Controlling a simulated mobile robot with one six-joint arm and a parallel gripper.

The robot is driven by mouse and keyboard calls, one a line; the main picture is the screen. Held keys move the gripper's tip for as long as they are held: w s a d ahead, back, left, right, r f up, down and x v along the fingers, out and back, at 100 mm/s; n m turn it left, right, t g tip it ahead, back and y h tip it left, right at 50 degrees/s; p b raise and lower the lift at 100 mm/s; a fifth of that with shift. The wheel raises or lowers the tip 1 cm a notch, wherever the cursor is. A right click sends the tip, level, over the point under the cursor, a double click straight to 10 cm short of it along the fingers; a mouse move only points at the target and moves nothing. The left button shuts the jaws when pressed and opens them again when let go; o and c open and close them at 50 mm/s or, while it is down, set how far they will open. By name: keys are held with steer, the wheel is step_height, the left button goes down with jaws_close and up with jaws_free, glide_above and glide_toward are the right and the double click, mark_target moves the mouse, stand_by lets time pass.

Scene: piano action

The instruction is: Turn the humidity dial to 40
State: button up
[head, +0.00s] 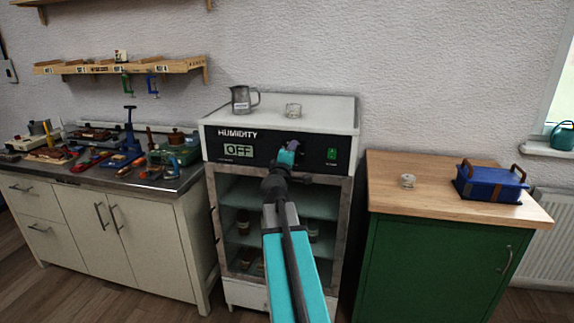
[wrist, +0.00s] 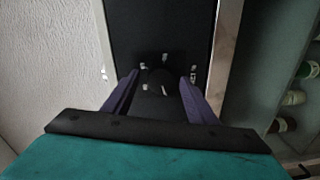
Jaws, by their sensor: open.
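The humidity cabinet (head: 213,143) stands in the middle of the head view, with a black control panel across its top front. The panel reads HUMIDITY, and its display (head: 239,151) shows OFF. My gripper (head: 288,154) is at the panel, right of the display, and covers most of the dial there. In the wrist view my gripper (wrist: 160,84) has its two purple fingers apart, one on each side of the dark dial (wrist: 160,76). Small white marks surround the dial. I cannot tell whether the fingers touch it.
A green switch (head: 331,154) is on the panel to the right of my gripper. A metal jug (head: 241,99) and a glass dish (head: 293,110) stand on the cabinet. A tool-covered bench (head: 130,190) is at left, and a green cupboard (head: 430,255) with a blue box (head: 490,183) at right.

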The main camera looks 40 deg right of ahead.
steer(key=b+v, duration=0.5)
steer(key=v, duration=0.3)
steer(key=shift+b, duration=0.4)
steer(key=a+b, duration=0.1)
steer(key=b, duration=0.2)
steer(key=shift+s+b, duration=0.3)
steer(key=shift+s, duration=0.05)
steer(key=a+b, duration=0.1)
steer(key=b, duration=0.2)
steer(key=shift+s, duration=0.3)
steer(key=b+v, duration=0.3)
steer(key=b, duration=0.1)
steer(key=shift+r, duration=0.15)
steer(key=shift+a, duration=0.1)
stand_by(0.4)
